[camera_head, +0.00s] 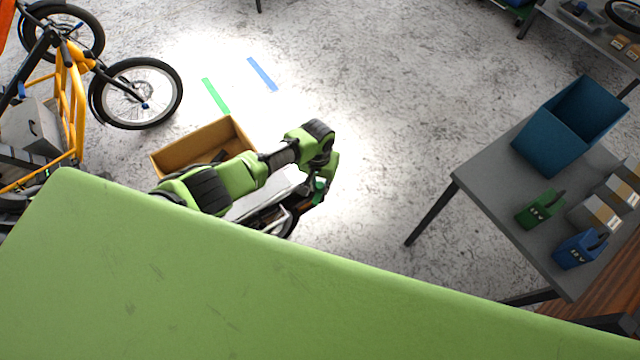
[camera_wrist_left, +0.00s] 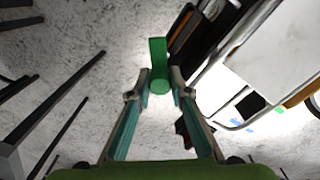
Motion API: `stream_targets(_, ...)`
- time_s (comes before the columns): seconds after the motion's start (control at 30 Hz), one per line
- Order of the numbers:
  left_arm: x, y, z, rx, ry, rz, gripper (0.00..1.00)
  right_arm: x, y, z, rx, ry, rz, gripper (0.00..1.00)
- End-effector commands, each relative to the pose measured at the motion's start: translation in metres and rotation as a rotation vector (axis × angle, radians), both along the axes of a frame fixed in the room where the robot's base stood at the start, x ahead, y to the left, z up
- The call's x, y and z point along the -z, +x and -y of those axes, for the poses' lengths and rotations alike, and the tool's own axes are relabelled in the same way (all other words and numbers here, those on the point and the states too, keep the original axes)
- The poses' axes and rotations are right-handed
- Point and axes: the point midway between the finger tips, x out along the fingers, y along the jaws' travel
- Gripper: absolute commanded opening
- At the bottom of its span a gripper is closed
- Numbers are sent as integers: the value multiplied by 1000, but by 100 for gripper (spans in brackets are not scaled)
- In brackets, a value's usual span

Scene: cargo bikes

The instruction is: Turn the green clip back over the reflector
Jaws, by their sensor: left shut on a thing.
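My left gripper (camera_head: 317,192) reaches down beside a bike with a white cargo box, partly hidden under my arm. In the left wrist view, the fingertips (camera_wrist_left: 159,88) are closed on the green clip (camera_wrist_left: 158,62). The clip sticks out beyond the fingertips, and a bit of green also shows in the head view (camera_head: 320,184). An orange strip (camera_wrist_left: 184,28) in a black holder lies just right of the clip and may be the reflector. The clip looks beside the strip, not across it; contact cannot be told. My right gripper is out of view.
A yellow cargo bike (camera_head: 75,90) stands at the left. At right, a grey table (camera_head: 480,172) carries a blue bin (camera_head: 570,125), a green battery (camera_head: 540,208) and a blue battery (camera_head: 580,249). The floor between is clear.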

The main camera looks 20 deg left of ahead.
Motion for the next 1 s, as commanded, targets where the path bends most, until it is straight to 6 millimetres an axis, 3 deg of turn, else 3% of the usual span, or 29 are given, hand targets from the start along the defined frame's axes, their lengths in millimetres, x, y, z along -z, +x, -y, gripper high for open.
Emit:
stream_targets(0.5, 0, 0, 0, 451, 10, 8, 0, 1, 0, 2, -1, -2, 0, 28)
stream_targets(1.0, 0, 0, 0, 646, 15, 13, 0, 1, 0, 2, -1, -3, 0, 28)
